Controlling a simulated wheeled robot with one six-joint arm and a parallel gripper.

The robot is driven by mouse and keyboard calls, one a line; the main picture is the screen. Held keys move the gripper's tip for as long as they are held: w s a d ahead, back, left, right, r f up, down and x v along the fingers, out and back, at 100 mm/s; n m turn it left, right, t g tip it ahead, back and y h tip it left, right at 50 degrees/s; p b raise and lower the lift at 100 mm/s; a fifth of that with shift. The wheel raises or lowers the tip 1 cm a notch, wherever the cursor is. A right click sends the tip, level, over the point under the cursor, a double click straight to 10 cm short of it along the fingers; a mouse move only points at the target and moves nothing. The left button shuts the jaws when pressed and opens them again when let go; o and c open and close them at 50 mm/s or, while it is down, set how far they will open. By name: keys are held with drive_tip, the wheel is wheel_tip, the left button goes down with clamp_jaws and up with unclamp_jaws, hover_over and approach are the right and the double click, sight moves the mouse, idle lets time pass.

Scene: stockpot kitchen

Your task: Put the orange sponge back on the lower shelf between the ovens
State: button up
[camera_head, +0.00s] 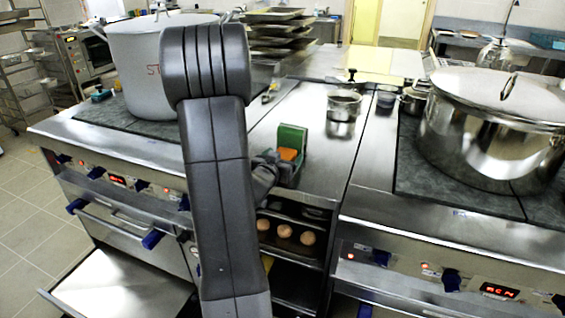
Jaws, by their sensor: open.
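The orange sponge (288,154) is on the steel counter between the two stoves, in front of or against an upright green object (293,137). My gripper (280,166) is just in front of the sponge, at the counter's front part. Its jaws are open, but my arm hides part of it, and I cannot tell if a finger touches the sponge. Below the counter, between the ovens, is an open shelf unit. Its upper shelf holds several round brownish items (284,231). The lower shelf (295,285) is dark and partly hidden by my arm.
A large grey pot (143,75) stands on the left stove and a big lidded steel stockpot (492,130) on the right one. A small pot (343,105) stands farther back on the middle counter. At lower left, an oven door (120,285) hangs open.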

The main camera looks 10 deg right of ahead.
drive_tip(key=shift+c, duration=0.4)
drive_tip(key=c, duration=1)
drive_tip(key=shift+c, duration=0.2)
